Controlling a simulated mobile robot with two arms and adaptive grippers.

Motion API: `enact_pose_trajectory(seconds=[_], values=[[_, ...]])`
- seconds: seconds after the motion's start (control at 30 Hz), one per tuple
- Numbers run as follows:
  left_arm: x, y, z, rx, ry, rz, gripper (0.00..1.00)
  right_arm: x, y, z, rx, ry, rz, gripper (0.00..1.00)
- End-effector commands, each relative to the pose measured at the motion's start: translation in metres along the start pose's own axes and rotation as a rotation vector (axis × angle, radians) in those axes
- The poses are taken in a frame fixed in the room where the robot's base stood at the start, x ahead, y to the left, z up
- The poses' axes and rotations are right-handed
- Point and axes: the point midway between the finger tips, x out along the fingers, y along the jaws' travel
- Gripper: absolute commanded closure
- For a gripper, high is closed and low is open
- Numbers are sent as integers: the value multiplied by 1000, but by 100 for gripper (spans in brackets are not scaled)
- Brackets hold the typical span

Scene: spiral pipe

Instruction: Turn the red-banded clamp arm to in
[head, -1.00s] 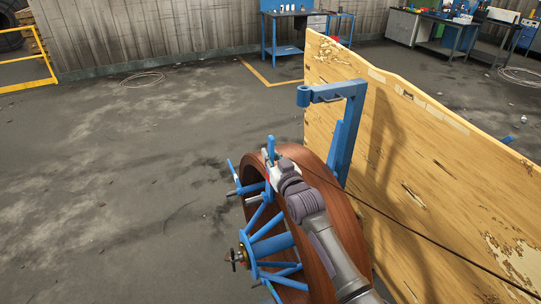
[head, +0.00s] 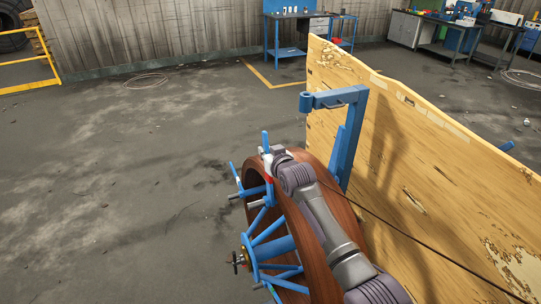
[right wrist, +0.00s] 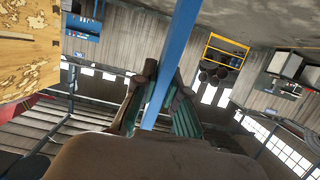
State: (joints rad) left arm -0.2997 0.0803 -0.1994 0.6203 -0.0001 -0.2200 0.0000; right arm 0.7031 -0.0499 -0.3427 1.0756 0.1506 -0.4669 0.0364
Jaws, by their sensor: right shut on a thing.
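The red-banded clamp arm (head: 265,140) is a blue bar at the top of the blue-spoked reel with a brown rim (head: 341,217) in the head view. A bit of its red band (head: 269,180) shows beside my wrist, and the rest is hidden. My right gripper (head: 267,158) is shut on this bar, its fingers mostly hidden by my wrist. In the right wrist view the blue bar (right wrist: 180,55) runs up between the two fingers of my gripper (right wrist: 158,100). The bar looks nearly upright in the head view. My left gripper is not in view.
Other blue clamp arms (head: 235,175) stick out from the reel's left side. A blue post with a bracket (head: 352,130) stands behind the reel, close to a wooden panel (head: 420,150). A dark cable (head: 400,230) runs across the panel.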

Motion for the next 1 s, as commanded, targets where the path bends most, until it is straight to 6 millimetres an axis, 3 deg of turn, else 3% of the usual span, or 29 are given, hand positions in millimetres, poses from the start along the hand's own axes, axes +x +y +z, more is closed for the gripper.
enact_pose_trajectory(seconds=[0.1,0.4,0.7,1.0], values=[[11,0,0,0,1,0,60,19,0,0,-1,-92,0,100],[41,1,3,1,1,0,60,45,-1,6,-1,-238,-1,100],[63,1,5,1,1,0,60,58,0,7,0,-316,-1,100],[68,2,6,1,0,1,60,61,0,7,0,-341,0,100]])
